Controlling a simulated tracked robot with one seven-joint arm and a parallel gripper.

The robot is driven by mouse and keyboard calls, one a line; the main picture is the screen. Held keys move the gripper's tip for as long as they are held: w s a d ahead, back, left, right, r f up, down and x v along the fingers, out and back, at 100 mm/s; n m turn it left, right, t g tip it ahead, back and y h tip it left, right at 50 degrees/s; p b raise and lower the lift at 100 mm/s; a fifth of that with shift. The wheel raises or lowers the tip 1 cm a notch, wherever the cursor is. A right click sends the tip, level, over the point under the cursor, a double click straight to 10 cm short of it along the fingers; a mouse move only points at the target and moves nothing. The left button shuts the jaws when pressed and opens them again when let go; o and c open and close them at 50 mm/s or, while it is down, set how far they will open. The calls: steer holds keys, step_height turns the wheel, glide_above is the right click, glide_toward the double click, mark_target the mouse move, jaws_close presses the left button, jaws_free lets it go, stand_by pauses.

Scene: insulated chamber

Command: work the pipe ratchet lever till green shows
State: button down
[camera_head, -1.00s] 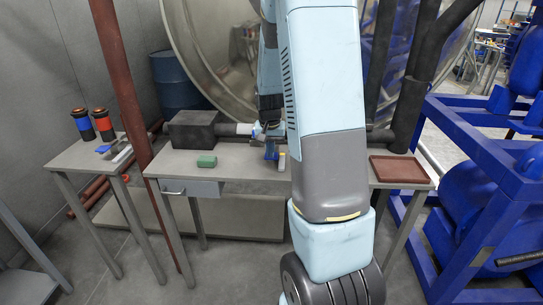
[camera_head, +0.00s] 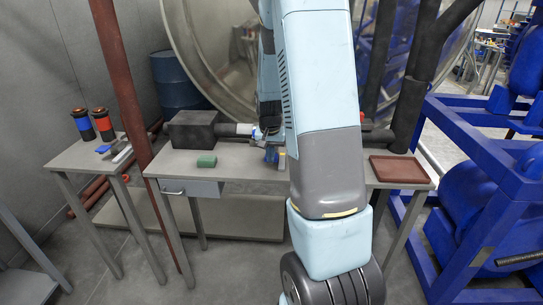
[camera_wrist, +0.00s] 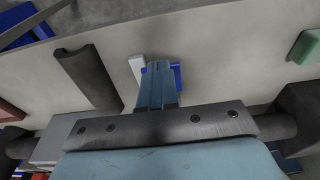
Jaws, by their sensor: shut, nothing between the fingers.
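The dark pipe (camera_head: 228,130) runs level above the bench from a dark box to a thick upright pipe. It also shows at the wrist view's right edge (camera_wrist: 277,127). A white and blue fitting (camera_head: 256,133) sits on the pipe left of my arm. A small red piece (camera_head: 362,117) shows just right of my arm above the pipe; I cannot tell whether it is the lever. The ratchet lever and any green marker are not clearly visible, with my arm covering the pipe's middle. My gripper (camera_wrist: 158,88) is shut and empty, pointing down over a blue item (camera_wrist: 176,75).
A dark box (camera_head: 193,130) and green block (camera_head: 207,161) are at left on the bench. A rust-red tray (camera_head: 398,170) is at right. A small white block (camera_wrist: 137,68) and dark curved piece (camera_wrist: 88,78) lie below. A blue frame (camera_head: 480,150) stands at right.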

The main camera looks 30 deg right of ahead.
steer(key=shift+w+d+f, duration=0.1)
steer(key=shift+w+f, duration=0.05)
steer(key=shift+f, duration=1.15)
steer(key=shift+r, duration=0.1)
steer(key=shift+s+r, duration=0.15)
steer(key=shift+r, duration=0.8)
steer(key=shift+s+r, duration=0.1)
steer(key=shift+r, duration=0.9)
step_height(320, 180, up, 7)
steer(key=shift+s+a, duration=0.3)
steer(key=shift+a, duration=0.05)
steer(key=s+a+r+n+t, duration=0.2)
steer(key=s+a+r+n, duration=0.1)
steer(key=s+a+r, duration=0.8)
steer(key=s+a+r+n+t, duration=0.1)
steer(key=s+a+r+n, duration=0.1)
steer(key=s, duration=0.5)
steer(key=s+a+r+n+t+y, duration=0.1)
steer(key=s+a+r, duration=0.2)
steer(key=s, duration=0.4)
steer(key=shift+s+r+n, duration=0.15)
steer(key=shift+r+n, duration=0.15)
steer(key=shift+n, duration=0.1)
